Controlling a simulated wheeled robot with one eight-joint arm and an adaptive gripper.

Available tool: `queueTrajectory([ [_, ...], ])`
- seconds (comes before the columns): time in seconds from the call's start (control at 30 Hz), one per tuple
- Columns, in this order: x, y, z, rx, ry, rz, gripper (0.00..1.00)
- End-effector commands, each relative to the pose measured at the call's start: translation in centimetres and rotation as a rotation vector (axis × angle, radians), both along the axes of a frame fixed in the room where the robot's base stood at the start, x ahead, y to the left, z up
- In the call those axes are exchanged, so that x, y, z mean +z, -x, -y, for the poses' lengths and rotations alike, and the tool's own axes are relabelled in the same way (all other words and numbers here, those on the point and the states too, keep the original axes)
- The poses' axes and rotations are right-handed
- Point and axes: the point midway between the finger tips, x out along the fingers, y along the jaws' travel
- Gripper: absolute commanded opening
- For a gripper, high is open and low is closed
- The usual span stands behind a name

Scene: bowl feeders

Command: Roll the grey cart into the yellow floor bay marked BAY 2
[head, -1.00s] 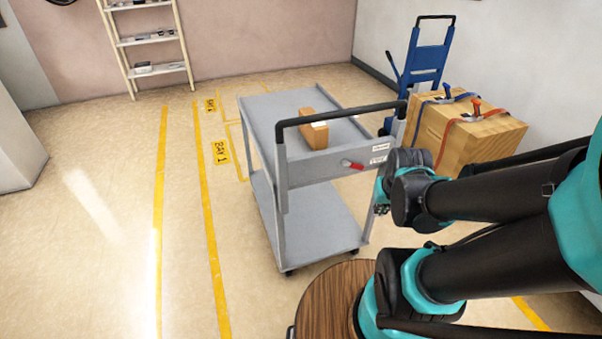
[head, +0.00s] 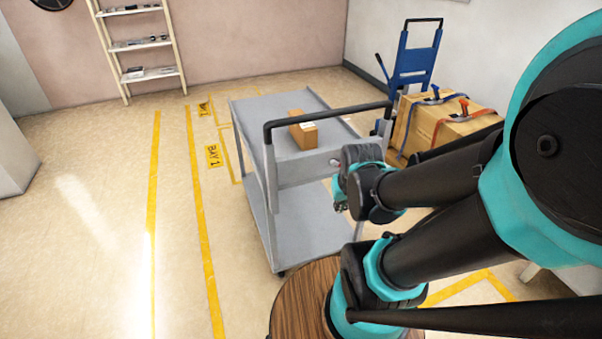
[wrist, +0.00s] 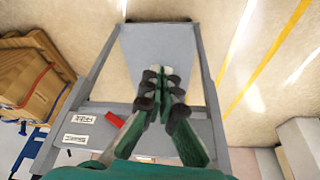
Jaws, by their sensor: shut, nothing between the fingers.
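The grey cart (head: 274,232) stands on the floor in front of me, with two shelves and a black push handle (head: 325,114) on its near end. A small brown box (head: 304,133) sits on its top shelf. The wrist view shows the cart's end panel with white labels and a red lever (wrist: 115,121). My gripper (head: 340,200) is shut and empty, close to the right part of that end. In the wrist view my gripper (wrist: 158,75) points down over the lower shelf (wrist: 190,42); contact cannot be told. A BAY 1 floor label (head: 213,156) is readable; a farther label (head: 204,108) is too small to read.
Yellow floor lines (head: 200,215) run left of the cart. A strapped wooden crate (head: 405,128) and a blue hand truck (head: 416,60) stand at the right. A shelf ladder (head: 138,73) leans on the back wall. Open floor lies left of the lines.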

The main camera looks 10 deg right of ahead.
Motion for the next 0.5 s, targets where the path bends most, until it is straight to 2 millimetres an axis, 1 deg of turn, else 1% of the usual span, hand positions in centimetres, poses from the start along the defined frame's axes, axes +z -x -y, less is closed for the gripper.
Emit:
queueTrajectory([
  [0.33,0.00,0.00,0.00,0.000,0.000,0.000,0.00],
  [0.37,0.00,0.00,0.00,0.000,0.000,0.000,0.01],
  [0.43,0.13,-0.16,0.00,-0.005,-0.002,-0.001,0.10],
  [0.5,0.76,-0.93,0.02,-0.029,-0.012,-0.004,0.19],
])
